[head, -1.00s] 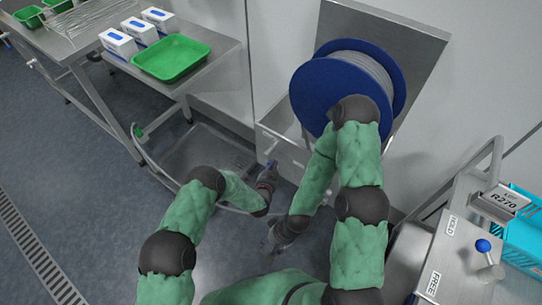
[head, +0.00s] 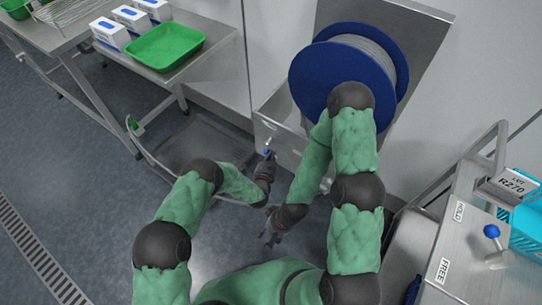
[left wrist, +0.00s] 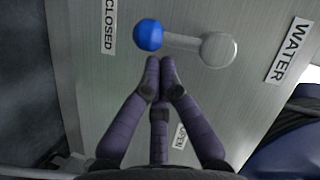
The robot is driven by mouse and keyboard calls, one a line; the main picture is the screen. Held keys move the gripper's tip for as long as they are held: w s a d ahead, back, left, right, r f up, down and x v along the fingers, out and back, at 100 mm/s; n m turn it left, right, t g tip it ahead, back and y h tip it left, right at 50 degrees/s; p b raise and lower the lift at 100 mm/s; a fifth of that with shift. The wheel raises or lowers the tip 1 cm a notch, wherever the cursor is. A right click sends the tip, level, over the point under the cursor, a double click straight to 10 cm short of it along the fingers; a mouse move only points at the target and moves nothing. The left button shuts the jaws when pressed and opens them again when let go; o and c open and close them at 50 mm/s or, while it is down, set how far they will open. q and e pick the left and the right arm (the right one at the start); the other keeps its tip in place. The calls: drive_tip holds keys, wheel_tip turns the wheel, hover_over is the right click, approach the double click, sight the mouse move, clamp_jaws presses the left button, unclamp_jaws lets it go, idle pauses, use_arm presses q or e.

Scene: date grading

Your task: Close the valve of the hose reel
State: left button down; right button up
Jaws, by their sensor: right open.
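The hose reel's valve lever has a blue knob (left wrist: 148,35) and a pale round pivot (left wrist: 218,50). In the left wrist view the lever lies across the steel panel, its knob toward the CLOSED label (left wrist: 109,26). The OPEN label (left wrist: 180,136) is lower down, partly behind my fingers. The blue knob also shows in the head view (head: 267,152). My left gripper (left wrist: 160,68) has its fingertips drawn together just below the knob, with nothing visible between them. It also shows in the head view (head: 266,165). My right gripper (head: 270,226) is open and empty, lower down.
The blue hose reel (head: 320,82) is above the panel, behind my right arm. A steel table with a green tray (head: 165,62) and white boxes is at the upper left. A steel cart (head: 462,240) with another blue-knobbed lever (head: 492,232) stands at right. Open floor lies at left.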

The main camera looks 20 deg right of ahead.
use_arm(q)
drive_tip(key=s+a, duration=0.6)
drive_tip(key=s, duration=0.5)
drive_tip(key=shift+s+a, duration=0.15)
drive_tip(key=shift+a, duration=0.25)
